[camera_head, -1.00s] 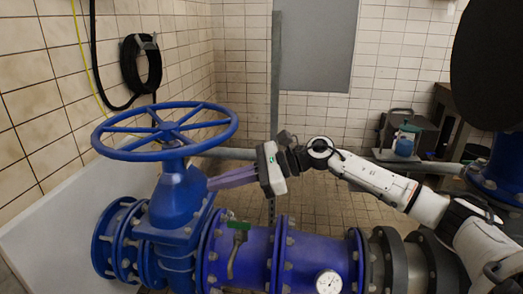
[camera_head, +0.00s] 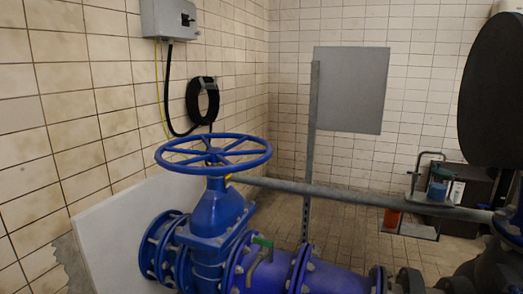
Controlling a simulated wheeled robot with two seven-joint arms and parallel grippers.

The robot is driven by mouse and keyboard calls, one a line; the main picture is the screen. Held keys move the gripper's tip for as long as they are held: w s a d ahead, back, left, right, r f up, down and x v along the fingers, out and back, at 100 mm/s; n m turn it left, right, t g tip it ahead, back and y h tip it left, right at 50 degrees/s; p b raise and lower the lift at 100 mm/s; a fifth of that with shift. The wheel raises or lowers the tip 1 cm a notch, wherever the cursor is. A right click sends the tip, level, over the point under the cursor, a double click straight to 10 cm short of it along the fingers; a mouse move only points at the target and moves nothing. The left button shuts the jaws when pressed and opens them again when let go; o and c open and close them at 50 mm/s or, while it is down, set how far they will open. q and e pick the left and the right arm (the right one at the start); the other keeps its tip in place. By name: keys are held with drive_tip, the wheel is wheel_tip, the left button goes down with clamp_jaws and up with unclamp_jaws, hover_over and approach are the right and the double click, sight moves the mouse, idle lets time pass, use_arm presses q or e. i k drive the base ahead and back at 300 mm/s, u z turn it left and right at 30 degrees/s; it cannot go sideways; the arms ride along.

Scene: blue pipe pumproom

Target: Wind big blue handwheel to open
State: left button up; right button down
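The big blue handwheel (camera_head: 214,171) lies level on top of a blue valve body (camera_head: 217,213), left of the middle of the head view. It has a round rim with spokes meeting at a central hub. Nothing is touching the wheel in this view. Its opening position cannot be told. Neither my left nor my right gripper shows in the head view.
A blue pipe (camera_head: 330,278) with a green-handled small valve (camera_head: 262,242) runs right from the valve. A grey rail (camera_head: 370,198) passes behind. A large dark disc (camera_head: 490,90) fills the right edge. A tiled wall and white panel (camera_head: 108,235) stand left.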

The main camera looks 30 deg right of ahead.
sight(214, 155)
drive_tip(key=u, duration=0.35)
drive_tip(key=k, duration=0.35)
drive_tip(key=z, duration=1.5)
drive_tip(key=i, duration=0.75)
